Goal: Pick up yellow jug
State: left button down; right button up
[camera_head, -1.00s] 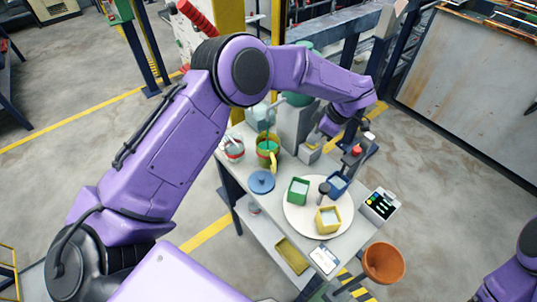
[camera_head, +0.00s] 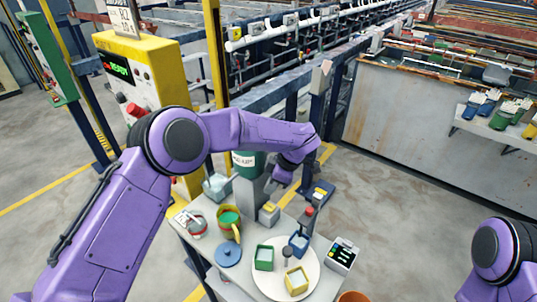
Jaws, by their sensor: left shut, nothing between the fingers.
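The yellow jug (camera_head: 229,221), with a yellow handle and green inside, stands upright on the small grey table, toward its left back part. My left arm comes in from the left and bends over behind the jug. My left gripper (camera_head: 272,187) points down over the back of the table, to the right of the jug and apart from it. It is shut and empty; its fingertips are small and partly lost against grey items there. My right arm shows only at the right edge, and its gripper is out of view.
A round white tray (camera_head: 277,283) holds green, blue and yellow small containers. Next to the jug are a red-and-white cup (camera_head: 197,226) and a blue lid (camera_head: 228,254). A grey device (camera_head: 342,255) sits at the right edge. A green drum (camera_head: 249,163) stands behind the table.

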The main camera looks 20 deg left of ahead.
aim_at(228, 217)
jog(key=k, duration=1)
